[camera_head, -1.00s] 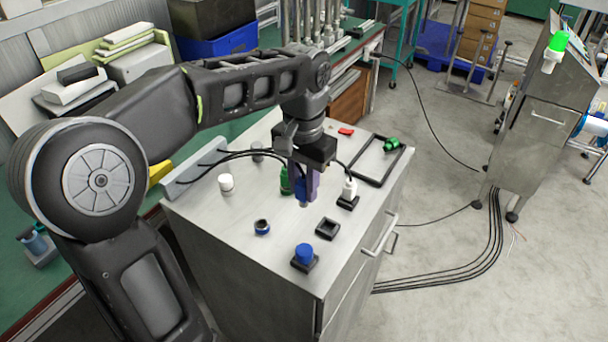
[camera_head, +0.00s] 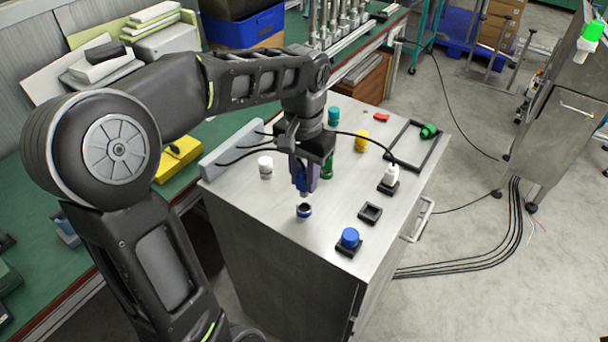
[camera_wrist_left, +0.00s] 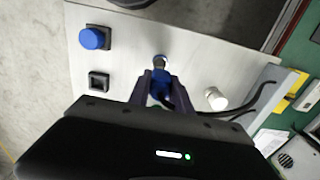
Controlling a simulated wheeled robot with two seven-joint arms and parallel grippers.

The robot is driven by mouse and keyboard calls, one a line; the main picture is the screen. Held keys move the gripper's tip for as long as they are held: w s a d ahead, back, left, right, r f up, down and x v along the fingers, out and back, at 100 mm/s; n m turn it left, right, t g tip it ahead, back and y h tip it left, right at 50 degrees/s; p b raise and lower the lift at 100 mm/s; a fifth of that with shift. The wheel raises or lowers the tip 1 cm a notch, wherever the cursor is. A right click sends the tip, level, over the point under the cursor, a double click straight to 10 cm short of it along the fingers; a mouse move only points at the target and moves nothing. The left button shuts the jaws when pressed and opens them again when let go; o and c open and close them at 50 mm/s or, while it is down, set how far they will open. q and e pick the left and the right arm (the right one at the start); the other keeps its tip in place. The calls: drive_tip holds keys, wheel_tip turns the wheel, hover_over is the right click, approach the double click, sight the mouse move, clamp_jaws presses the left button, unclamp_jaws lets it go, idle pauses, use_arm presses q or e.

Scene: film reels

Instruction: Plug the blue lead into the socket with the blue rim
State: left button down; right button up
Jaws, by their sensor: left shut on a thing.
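My left gripper (camera_head: 304,182) points down over the metal cabinet top, shut on the blue lead (camera_head: 301,179). The blue lead's plug also shows between the fingers in the left wrist view (camera_wrist_left: 160,87). The socket with the blue rim (camera_head: 304,210) is a small round ring on the cabinet top, just below the plug in the head view. In the left wrist view the socket (camera_wrist_left: 160,60) sits at the plug's tip. A small gap seems to separate them in the head view; the wrist view cannot confirm it. My right gripper is not in view.
A blue cap on a square base (camera_head: 350,238), an empty square holder (camera_head: 370,213) and a white plug (camera_head: 390,175) stand along the right side. A white cylinder (camera_head: 265,168) stands left. A green item (camera_head: 327,166) is partly hidden behind my gripper. Black cables cross the top.

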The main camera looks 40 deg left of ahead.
sight(304, 195)
use_arm(q)
drive_tip(key=shift+f+b, duration=1.65)
drive_tip(key=shift+f, duration=0.8)
drive_tip(key=shift+f, duration=0.45)
drive_tip(key=c, duration=1.5)
unclamp_jaws()
drive_tip(key=shift+o, duration=0.2)
drive_tip(key=shift+r, duration=0.1)
wheel_tip(304, 195, up, 11)
drive_tip(key=p, duration=0.8)
